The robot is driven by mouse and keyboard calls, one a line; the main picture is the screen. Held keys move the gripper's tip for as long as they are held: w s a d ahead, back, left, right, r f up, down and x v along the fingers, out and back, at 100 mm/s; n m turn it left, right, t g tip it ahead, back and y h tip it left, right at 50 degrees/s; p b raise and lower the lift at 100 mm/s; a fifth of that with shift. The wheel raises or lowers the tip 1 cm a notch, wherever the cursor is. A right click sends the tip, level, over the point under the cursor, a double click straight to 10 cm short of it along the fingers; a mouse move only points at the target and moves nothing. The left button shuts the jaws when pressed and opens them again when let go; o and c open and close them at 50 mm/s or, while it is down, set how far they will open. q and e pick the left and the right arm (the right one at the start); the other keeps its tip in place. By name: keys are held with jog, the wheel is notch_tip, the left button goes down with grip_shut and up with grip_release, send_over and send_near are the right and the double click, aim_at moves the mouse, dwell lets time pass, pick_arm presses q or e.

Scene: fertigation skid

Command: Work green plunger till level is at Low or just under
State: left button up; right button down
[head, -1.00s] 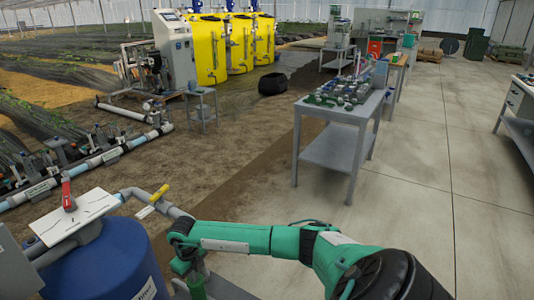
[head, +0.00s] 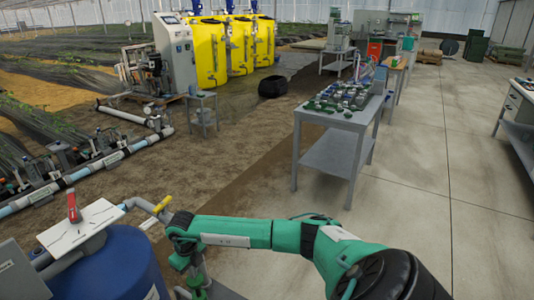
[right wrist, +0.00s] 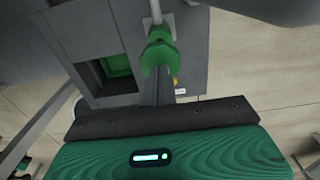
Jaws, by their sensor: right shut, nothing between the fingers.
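In the right wrist view a green plunger knob (right wrist: 158,52) hangs on a pale rod, just beyond my right gripper (right wrist: 162,92). The gripper is shut with nothing between its fingers. I cannot tell whether its tips touch the knob. Beside the knob, a grey housing (right wrist: 108,45) has a dark square recess with a green surface (right wrist: 118,65) inside. I cannot read any level or Low mark. In the head view my right arm bends down at the lower left, and its end is partly cut off by the lower edge. My left gripper is out of view.
A pipe with a yellow handle (head: 162,205) runs near my arm. A grey table (head: 345,117) with parts stands ahead.

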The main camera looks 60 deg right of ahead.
aim_at(196, 284)
dwell(0.6)
jog(key=shift+f+b, duration=2.7)
jog(key=shift+f, duration=1)
jog(key=shift+r, duration=0.2)
notch_tip(196, 284, up, 7)
jog(key=p, duration=0.5)
jog(key=shift+r, duration=0.1)
jog(key=shift+s, duration=0.1)
